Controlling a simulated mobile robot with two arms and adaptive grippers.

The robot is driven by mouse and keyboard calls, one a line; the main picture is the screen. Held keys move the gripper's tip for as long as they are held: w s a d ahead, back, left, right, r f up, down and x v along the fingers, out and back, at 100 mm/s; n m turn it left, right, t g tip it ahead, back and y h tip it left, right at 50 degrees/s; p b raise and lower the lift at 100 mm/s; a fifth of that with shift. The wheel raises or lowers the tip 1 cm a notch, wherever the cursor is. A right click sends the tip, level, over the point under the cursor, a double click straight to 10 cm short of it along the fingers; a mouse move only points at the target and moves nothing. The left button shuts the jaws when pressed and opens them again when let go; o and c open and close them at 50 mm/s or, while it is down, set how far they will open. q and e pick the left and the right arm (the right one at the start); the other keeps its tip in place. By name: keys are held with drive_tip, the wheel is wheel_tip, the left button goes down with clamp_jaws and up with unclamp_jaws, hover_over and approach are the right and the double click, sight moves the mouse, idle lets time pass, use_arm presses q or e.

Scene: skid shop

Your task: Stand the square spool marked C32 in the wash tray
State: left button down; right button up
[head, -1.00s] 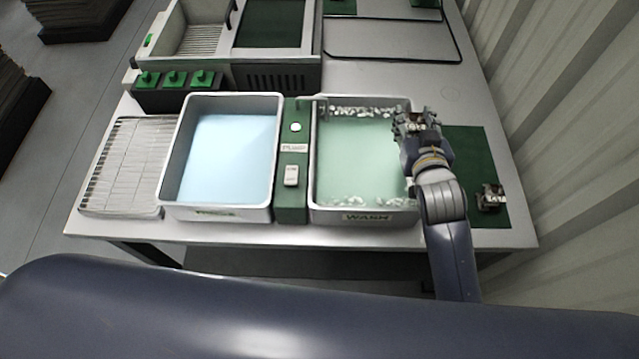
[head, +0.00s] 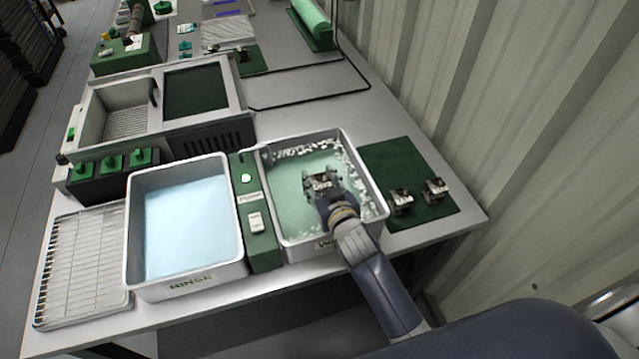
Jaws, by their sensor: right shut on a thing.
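The wash tray (head: 298,250) is a grey-walled tub of pale green liquid with white foam along its edges. My right gripper (head: 321,182) is shut on a small metal spool (head: 319,179) and is over the inside of the wash tray, towards its middle. I cannot read a mark on this spool, and the fingers hide part of it. I cannot tell whether it touches the liquid or the tray floor. Two similar metal spools, one nearer (head: 400,202) and one farther right (head: 436,190), sit on the dark green mat. My left gripper is not in view.
The rinse tray (head: 190,284) with blue liquid stands left of a green control block (head: 262,258). A wire rack (head: 82,268) lies at the far left. The green mat (head: 385,158) is right of the wash tray. A corrugated wall (head: 480,110) borders the right.

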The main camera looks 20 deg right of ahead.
drive_tip(key=shift+f, duration=0.35)
drive_tip(key=shift+f+b, duration=0.35)
drive_tip(key=shift+f, duration=0.3)
drive_tip(key=o, duration=1.2)
drive_tip(key=shift+r, duration=0.25)
drive_tip(key=shift+r+p, duration=0.5)
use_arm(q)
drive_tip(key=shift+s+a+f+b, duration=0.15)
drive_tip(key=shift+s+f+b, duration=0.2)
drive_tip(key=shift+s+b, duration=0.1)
use_arm(e)
drive_tip(key=v, duration=1.2)
drive_tip(key=shift+f, duration=0.15)
